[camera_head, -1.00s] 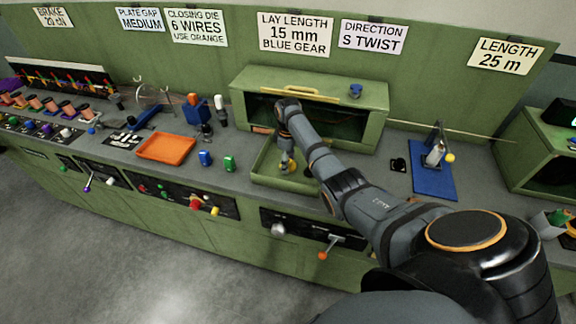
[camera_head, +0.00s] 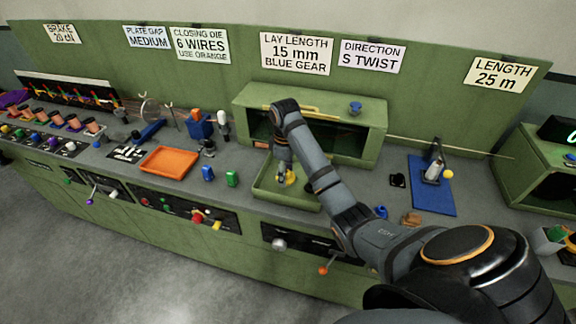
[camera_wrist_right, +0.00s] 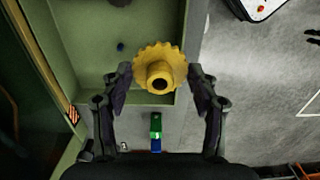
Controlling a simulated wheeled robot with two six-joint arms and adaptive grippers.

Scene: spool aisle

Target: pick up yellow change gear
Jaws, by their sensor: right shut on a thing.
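The yellow change gear (camera_wrist_right: 160,68) is toothed, with a round hub and a dark centre hole. In the right wrist view it sits between the two fingers of my right gripper (camera_wrist_right: 160,90), which is shut on it. In the head view the gear (camera_head: 289,177) shows at the tip of my right gripper (camera_head: 284,172), over the green tray (camera_head: 265,194). I cannot tell exactly how far the gear is above the tray floor. My left gripper is not in view.
A green cabinet (camera_head: 375,120) with an open front stands behind the tray. Blue (camera_head: 207,173) and green (camera_head: 232,179) small blocks and an orange tray (camera_head: 170,161) lie to the left. A blue mat (camera_head: 433,197) with a device lies to the right.

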